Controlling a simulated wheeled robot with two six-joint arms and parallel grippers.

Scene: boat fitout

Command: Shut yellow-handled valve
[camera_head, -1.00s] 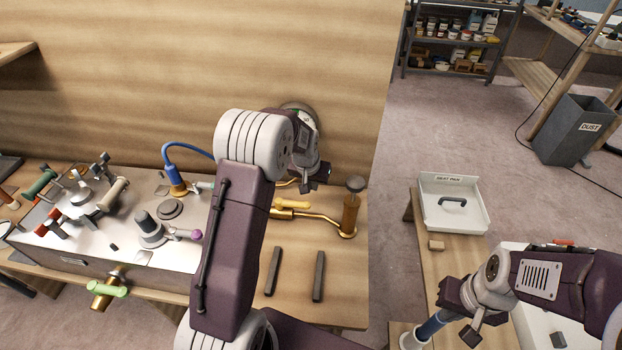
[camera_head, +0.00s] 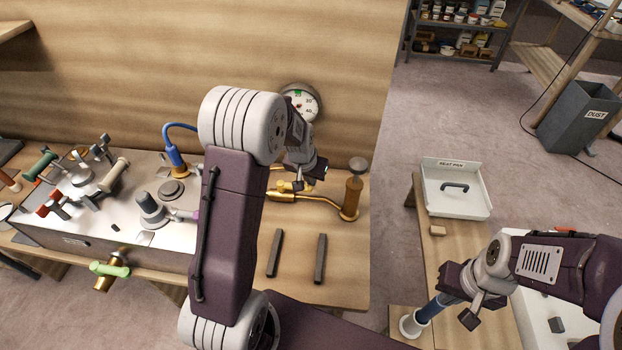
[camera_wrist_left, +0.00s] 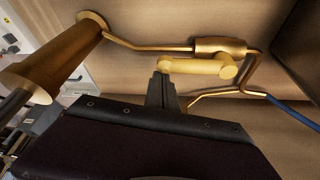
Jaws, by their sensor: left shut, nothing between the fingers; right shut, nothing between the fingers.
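The yellow handle (camera_wrist_left: 195,66) of the valve lies roughly along the brass pipe (camera_wrist_left: 150,46) in the left wrist view. Its thick round end is at the right, beside the brass valve body (camera_wrist_left: 220,46). My left gripper (camera_wrist_left: 163,82) is shut and empty, its fingertips right at the handle's free left end; I cannot tell whether they touch. In the head view my left gripper (camera_head: 310,178) is just above the valve, and the handle (camera_head: 284,187) is partly hidden. My right gripper (camera_head: 472,310) is shut and empty at the lower right, by a blue cylinder (camera_head: 431,308).
A brass post (camera_head: 352,195) stands at the pipe's right end. A gauge (camera_head: 302,103) is on the wooden wall behind my left wrist. Two dark bars (camera_head: 320,258) lie in front. A metal panel (camera_head: 120,215) with several fittings is left; a white tray (camera_head: 456,186) is right.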

